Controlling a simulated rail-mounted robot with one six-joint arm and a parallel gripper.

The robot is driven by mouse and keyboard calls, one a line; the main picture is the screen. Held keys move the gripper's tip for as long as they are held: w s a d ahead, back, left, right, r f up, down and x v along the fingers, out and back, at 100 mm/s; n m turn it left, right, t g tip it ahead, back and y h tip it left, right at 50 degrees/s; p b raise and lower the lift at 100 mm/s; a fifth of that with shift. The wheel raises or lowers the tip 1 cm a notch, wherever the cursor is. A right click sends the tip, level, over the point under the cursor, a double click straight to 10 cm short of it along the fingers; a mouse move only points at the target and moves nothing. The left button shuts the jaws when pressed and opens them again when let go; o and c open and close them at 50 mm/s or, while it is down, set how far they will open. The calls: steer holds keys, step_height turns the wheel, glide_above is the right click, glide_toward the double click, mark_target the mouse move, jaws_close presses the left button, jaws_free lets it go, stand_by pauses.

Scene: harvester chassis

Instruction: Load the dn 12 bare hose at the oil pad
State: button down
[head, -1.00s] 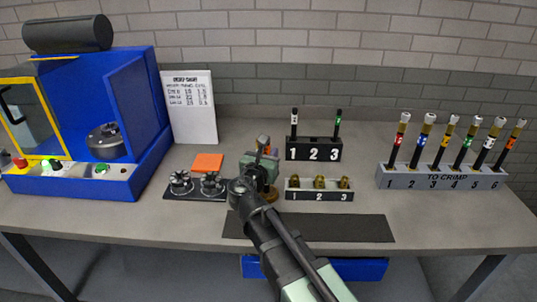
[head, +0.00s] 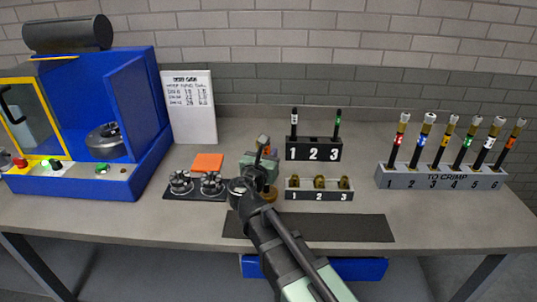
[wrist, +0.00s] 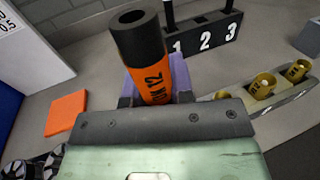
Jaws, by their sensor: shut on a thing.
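The DN 12 hose (wrist: 140,45) is a short black tube with an orange sleeve marked with a 12, its open bore facing up in the wrist view. My gripper (wrist: 155,88) is shut on it and holds it upright, slightly tilted. In the head view my gripper (head: 262,168) is above the middle of the bench, with the hose's tip (head: 263,142) showing above it. A small amber round thing (head: 271,196) shows just below my gripper; whether the hose touches it is hidden. An orange square pad (head: 207,163) lies flat to the left, apart from the hose.
A black rack (head: 313,153) has hoses at 1 and 3. A tray (head: 318,195) holds brass fittings. Two dark round tools (head: 196,184) sit left. The TO CRIMP rack (head: 441,181) stands right, the blue machine (head: 135,110) left. A dark mat (head: 340,228) lies clear in front.

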step_height(320, 180, up, 7)
steer(key=p, duration=0.7)
stand_by(0.4)
